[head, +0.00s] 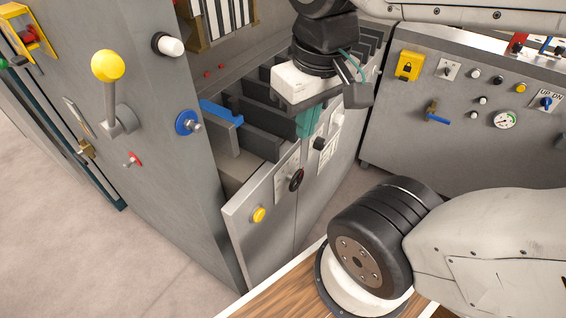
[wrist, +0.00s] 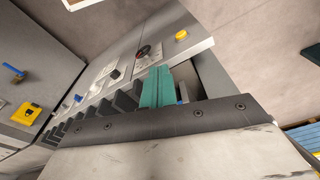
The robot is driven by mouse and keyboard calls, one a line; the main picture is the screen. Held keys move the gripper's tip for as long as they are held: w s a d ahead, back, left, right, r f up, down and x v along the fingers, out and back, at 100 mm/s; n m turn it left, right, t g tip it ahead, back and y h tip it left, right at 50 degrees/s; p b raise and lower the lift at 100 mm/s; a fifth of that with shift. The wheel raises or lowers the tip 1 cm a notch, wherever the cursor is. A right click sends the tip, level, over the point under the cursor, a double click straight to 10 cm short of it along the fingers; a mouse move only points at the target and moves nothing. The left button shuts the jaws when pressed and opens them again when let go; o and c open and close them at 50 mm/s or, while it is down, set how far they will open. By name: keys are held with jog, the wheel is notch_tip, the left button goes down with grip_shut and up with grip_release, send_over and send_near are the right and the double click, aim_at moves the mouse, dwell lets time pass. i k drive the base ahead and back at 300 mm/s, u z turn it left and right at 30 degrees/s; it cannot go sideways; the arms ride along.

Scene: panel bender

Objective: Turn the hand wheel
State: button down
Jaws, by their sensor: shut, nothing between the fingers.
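The hand wheel (head: 296,180) is a small dark wheel with a bit of red, on the grey front panel (head: 275,220) of the low cabinet. It also shows in the wrist view (wrist: 143,51), beyond my fingertips. My gripper (head: 306,123) has teal fingers that are shut and empty. It hangs above the cabinet's top edge, up and slightly right of the wheel in the head view. The teal fingers show in the wrist view (wrist: 157,88), apart from the wheel.
A yellow button (head: 259,214) and a black knob (head: 319,143) flank the wheel. Dark upright slats (head: 255,129) and a blue bar (head: 220,112) lie behind the panel. A yellow-knobbed lever (head: 108,66) stands out at left. A control panel with a gauge (head: 504,120) is at right.

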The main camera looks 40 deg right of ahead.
aim_at(292, 179)
jog(key=z, duration=1.75)
jog(key=k, duration=1.25)
jog(key=u, duration=1.7)
jog(key=i, duration=0.5)
jog(key=z, duration=0.05)
